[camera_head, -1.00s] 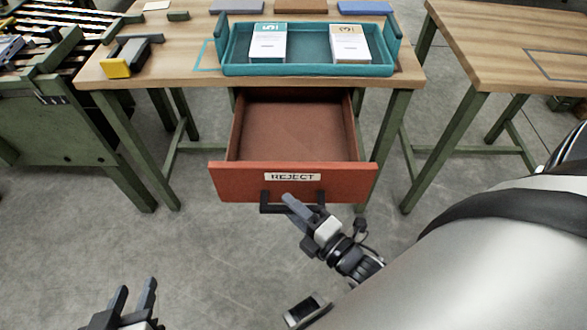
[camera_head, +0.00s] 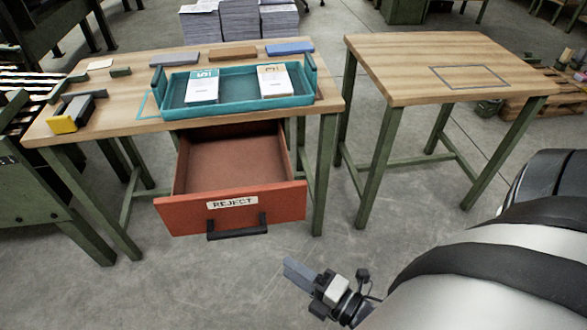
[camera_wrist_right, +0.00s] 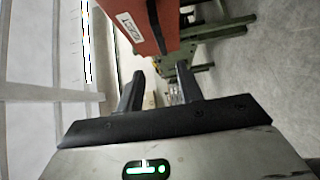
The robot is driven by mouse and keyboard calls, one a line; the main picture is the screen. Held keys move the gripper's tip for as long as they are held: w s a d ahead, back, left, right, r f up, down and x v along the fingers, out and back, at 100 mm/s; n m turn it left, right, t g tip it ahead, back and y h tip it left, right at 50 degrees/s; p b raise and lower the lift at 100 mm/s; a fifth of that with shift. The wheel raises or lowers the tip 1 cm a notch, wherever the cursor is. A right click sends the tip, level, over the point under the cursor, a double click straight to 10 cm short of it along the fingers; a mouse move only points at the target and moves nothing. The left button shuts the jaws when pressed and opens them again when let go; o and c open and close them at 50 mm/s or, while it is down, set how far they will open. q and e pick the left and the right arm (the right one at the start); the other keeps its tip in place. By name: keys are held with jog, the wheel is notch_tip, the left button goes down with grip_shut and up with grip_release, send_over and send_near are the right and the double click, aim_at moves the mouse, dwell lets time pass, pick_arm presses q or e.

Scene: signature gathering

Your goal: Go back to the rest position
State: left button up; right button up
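My right gripper (camera_head: 303,274) is in the lower middle of the head view, in front of and below the drawer's black handle (camera_head: 237,228), apart from it. The right wrist view shows its two fingers (camera_wrist_right: 161,80) spread with nothing between them. The red-orange REJECT drawer (camera_head: 280,203) is pulled out under the left table and looks empty inside. Its labelled front also shows at the top of the right wrist view (camera_wrist_right: 150,28). My left gripper is outside the head view.
A teal tray (camera_head: 240,107) with two stacks of cards stands on the left wooden table (camera_head: 125,75). A yellow-and-black tool (camera_head: 72,113) lies at its left. A second table (camera_head: 410,60) stands to the right. Grey floor (camera_head: 390,250) is open in front.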

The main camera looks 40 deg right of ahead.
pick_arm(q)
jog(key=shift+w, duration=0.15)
